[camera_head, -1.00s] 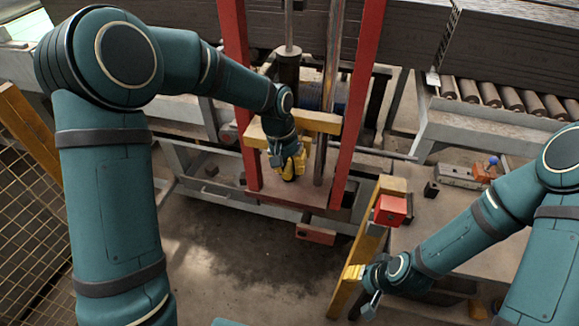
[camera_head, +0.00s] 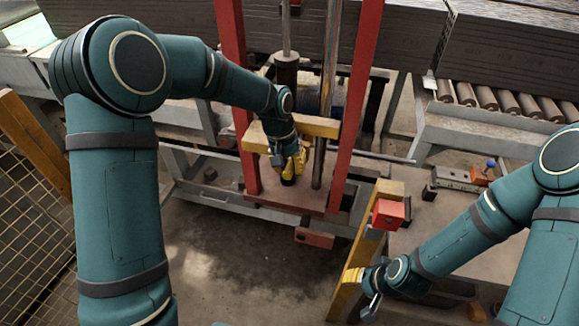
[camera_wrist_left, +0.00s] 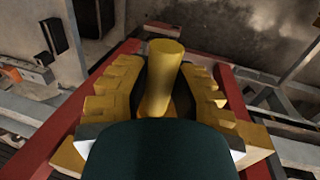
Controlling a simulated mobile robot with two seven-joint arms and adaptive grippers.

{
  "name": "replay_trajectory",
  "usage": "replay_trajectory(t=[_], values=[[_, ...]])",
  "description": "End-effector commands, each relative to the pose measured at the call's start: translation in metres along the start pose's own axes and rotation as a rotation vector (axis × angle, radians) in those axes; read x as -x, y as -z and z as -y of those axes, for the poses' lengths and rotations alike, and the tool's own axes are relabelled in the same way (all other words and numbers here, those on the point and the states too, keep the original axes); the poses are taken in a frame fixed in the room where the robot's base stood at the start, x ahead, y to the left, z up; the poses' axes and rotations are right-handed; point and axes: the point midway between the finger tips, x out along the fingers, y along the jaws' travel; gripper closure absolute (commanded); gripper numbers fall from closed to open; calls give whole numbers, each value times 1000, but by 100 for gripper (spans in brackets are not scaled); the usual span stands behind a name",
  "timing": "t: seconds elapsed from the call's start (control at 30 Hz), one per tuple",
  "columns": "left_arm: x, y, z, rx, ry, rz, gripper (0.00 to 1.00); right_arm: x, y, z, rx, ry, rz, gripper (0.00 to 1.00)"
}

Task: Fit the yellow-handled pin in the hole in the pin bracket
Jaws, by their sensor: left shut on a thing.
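My left gripper (camera_head: 291,168) is between the two red posts, just in front of a yellow crossbar (camera_head: 318,126), pointing down. In the left wrist view, its fingers are closed on both sides of the yellow handle (camera_wrist_left: 162,78) of the pin. The pin's shank is hidden behind the handle in that view. I cannot single out the pin bracket or its hole; the gripper covers much of that area. My right gripper (camera_head: 369,308) is low at the right, beside a yellow post; its fingers are too small to read.
Red posts (camera_head: 361,110) stand on both sides of my left gripper, above a red plate (camera_head: 308,201). A red box (camera_head: 389,213) is on the yellow post (camera_head: 350,268). A roller conveyor (camera_head: 505,103) runs at the right. The floor (camera_head: 235,255) in front is open.

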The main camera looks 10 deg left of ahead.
Motion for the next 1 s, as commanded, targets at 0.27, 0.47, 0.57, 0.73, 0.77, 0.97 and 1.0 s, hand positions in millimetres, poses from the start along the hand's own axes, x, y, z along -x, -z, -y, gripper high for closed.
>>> replay_trajectory(t=[0.27,0.47,0.57,0.73,0.77,0.97,1.0], values=[[0,5,0,0,0,-1,100,1,0,0,0,0,0,53],[0,6,0,0,0,-1,100,2,0,1,0,0,0,53],[0,6,0,0,0,-1,100,2,0,0,0,0,0,53],[0,6,0,0,0,-1,60,1,0,0,0,0,0,53],[0,6,0,0,0,-1,50,1,0,0,0,0,0,53],[0,6,0,0,0,-1,45,1,0,0,0,0,0,53],[0,6,0,0,0,-1,45,1,0,0,0,0,0,53]])
